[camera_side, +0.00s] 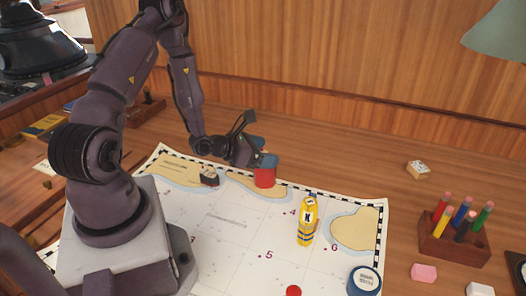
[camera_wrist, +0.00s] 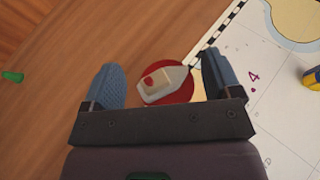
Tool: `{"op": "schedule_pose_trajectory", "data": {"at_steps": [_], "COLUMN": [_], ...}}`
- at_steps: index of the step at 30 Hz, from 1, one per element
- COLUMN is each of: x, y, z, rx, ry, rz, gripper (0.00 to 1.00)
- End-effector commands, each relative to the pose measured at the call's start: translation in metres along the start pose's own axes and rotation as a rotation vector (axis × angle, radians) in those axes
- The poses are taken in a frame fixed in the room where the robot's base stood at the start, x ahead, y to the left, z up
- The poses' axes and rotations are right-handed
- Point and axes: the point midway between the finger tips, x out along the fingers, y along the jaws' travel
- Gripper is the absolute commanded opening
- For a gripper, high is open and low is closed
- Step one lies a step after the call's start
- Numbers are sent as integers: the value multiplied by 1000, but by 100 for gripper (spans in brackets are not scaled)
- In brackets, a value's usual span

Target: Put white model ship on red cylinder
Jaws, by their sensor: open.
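The white model ship (camera_wrist: 168,88), with a grey-white hull and a small red part on its cabin, lies over the red cylinder (camera_wrist: 185,95) in the wrist view. It appears to rest on the cylinder's top, its stern end near the left rim. The red cylinder also shows in the side view (camera_side: 265,179), standing at the chart's far edge. My gripper (camera_wrist: 164,80) is open, with one blue finger on each side of the ship and gaps between. In the side view my gripper (camera_side: 262,155) is just above the cylinder, and the ship is hidden there.
A dark model ship (camera_side: 209,177) stands on the chart (camera_side: 225,240) left of the cylinder. A blue round tin (camera_side: 364,281), a red disc (camera_side: 293,290) and a pen block (camera_side: 454,240) are farther off. Bare wood lies behind.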

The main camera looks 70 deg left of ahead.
Motion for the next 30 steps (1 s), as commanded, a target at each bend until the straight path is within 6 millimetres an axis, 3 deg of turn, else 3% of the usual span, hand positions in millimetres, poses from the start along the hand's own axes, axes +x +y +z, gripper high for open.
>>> {"op": "schedule_pose_trajectory", "data": {"at_steps": [4,15,20,23,25,30], "x": [-8,-67,-74,-70,-67,-72], "y": [1,1,1,2,4,-2], "z": [3,2,7,18,32,82], "rx": [-1,0,87,329,582,1251], "ry": [0,0,29,110,195,409], "rz": [3,4,0,-5,-13,-78], "gripper": [84,84,84,84,84,84]}}
